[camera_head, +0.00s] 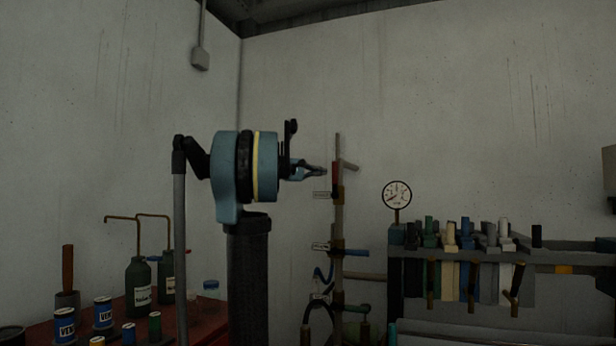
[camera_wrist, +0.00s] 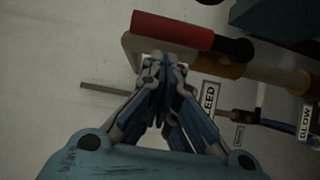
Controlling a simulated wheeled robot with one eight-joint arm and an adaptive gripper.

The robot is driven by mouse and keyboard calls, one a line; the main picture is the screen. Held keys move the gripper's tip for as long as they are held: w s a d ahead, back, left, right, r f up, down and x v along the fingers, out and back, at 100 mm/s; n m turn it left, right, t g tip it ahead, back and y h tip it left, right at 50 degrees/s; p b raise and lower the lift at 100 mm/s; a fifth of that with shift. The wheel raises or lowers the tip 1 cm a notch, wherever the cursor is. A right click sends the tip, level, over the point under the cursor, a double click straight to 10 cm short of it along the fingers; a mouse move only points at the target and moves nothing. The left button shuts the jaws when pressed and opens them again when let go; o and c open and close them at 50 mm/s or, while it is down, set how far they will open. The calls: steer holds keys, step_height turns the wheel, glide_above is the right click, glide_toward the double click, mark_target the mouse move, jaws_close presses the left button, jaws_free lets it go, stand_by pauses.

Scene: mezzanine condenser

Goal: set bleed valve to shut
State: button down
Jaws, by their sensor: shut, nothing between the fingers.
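The bleed valve's red handle (camera_wrist: 172,28) lies across the top of the wrist view, with a pale pipe section (camera_wrist: 190,57) just below it. In the head view the red handle (camera_head: 336,174) is upright along the standing pipe. A label reading "LEED" (camera_wrist: 208,98), its first letter hidden by my finger, sits right of my gripper. My gripper (camera_wrist: 160,62) is shut and empty, its tips overlapping the pale pipe below the handle; contact cannot be told. In the head view my gripper (camera_head: 322,171) points right, its tips just left of the handle.
A "BLOW" label (camera_wrist: 304,120) and a blue lever (camera_wrist: 276,124) are at the right of the wrist view. Dark bottles (camera_head: 138,285) and cans stand on a red bench (camera_head: 207,325) at left.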

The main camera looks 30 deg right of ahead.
steer(key=shift+s+d, duration=0.35)
steer(key=shift+d, duration=0.05)
steer(key=shift+d, duration=0.1)
steer(key=shift+s+r, duration=0.1)
steer(key=shift+s+r+m, duration=0.1)
steer(key=shift+s+m, duration=0.05)
steer(key=shift+m, duration=0.15)
